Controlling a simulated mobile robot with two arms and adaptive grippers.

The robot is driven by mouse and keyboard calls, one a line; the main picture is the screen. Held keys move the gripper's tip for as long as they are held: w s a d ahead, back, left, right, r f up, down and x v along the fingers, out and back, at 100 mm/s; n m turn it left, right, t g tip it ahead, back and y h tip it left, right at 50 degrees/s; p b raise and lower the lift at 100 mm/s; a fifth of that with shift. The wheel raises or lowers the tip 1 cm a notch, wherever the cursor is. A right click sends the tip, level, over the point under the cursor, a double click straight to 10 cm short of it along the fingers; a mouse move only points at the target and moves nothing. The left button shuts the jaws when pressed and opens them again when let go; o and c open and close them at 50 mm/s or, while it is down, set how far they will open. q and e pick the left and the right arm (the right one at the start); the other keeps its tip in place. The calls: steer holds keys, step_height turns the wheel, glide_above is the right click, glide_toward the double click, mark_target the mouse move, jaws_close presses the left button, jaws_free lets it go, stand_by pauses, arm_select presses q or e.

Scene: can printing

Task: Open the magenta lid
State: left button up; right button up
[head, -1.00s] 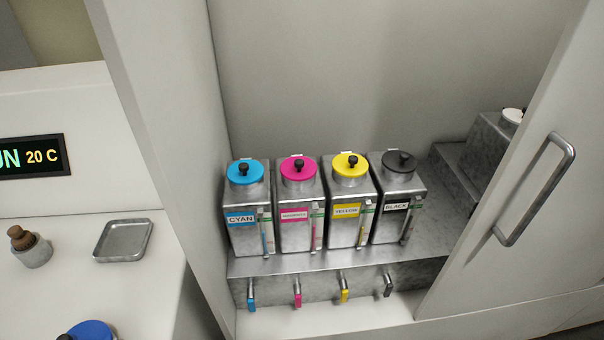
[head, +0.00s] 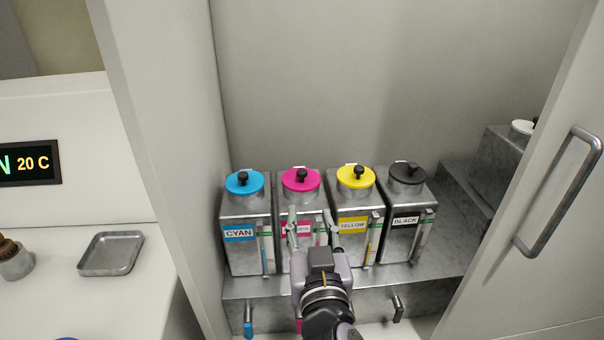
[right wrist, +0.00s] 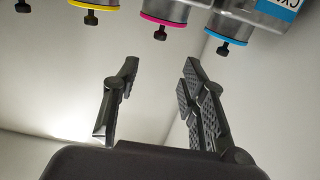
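The magenta lid (head: 301,179) with its black knob sits closed on the second metal tank (head: 288,263) from the left. My right gripper (head: 309,217) is in front of that tank, below the lid, with its fingers spread and nothing between them. It covers part of the magenta label. In the right wrist view, which is upside down, the magenta lid (right wrist: 163,23) shows beyond the open fingers (right wrist: 158,90), apart from them. My left gripper is in neither view.
The cyan tank (head: 246,258) and yellow tank (head: 353,252) stand close on either side, with the black tank (head: 399,240) further right. A cabinet wall (head: 165,130) bounds the left. A door with a handle (head: 566,190) is at right. A metal tray (head: 110,254) lies outside the cabinet.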

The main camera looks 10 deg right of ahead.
mark_target(303, 176)
steer(key=w+p, duration=0.2)
steer(key=w, duration=1.3)
steer(key=shift+w, duration=0.4)
steer(key=shift+c, duration=0.5)
jaws_close()
